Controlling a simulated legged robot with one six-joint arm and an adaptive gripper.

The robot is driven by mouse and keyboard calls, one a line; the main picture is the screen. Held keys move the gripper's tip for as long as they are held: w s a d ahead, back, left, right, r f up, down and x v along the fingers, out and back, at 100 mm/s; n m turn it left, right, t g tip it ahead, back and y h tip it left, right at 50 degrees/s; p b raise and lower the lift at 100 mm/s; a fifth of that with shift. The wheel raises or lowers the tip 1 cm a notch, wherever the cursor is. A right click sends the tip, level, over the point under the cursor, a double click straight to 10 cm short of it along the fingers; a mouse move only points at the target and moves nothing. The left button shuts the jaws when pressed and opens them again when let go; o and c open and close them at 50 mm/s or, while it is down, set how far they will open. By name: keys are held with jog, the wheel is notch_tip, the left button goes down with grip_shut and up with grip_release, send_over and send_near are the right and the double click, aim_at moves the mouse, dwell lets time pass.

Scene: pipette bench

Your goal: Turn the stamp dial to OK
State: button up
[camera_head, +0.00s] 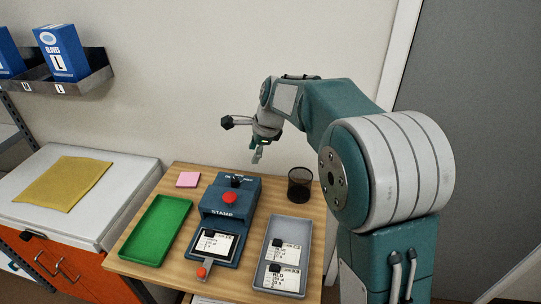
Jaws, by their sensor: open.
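The blue stamp machine (211,222) stands on the middle of the wooden table, with a red button (229,198) on its top. The dark stamp dial (237,181) sits on the machine's top near its back edge. The lettering beside it is too small to read, so I cannot tell where the dial points. A white card (216,245) with a dark clip lies in the front of the machine. My gripper (257,157) hangs above and behind the machine, to the right of the dial, apart from it. It is open and empty.
A green tray (134,257) is empty at the left. A grey tray (258,265) with labelled cards lies at the right. A black mesh cup (300,184) stands behind it. Pink notes (188,179) lie at the back left. Wall and shelf with glove boxes (61,52) are behind.

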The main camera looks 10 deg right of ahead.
jog(key=s+d+r+n, duration=0.2)
jog(key=s+r+n, duration=0.3)
jog(key=s, duration=0.4)
jog(key=shift+s+d+r+t+h, duration=0.15)
jog(key=shift+d+t+h, duration=0.05)
jog(key=shift+t+h, duration=0.2)
jog(key=s+d+n+t+h, duration=0.1)
jog(key=s+d+n, duration=0.1)
jog(key=s+n, duration=0.4)
jog(key=s+d+f+n+t+h, duration=0.1)
jog(key=s+d+n, duration=0.2)
jog(key=s, duration=1.4)
jog(key=n, duration=0.3)
jog(key=shift+f+n, duration=0.15)
jog(key=shift+n, duration=0.25)
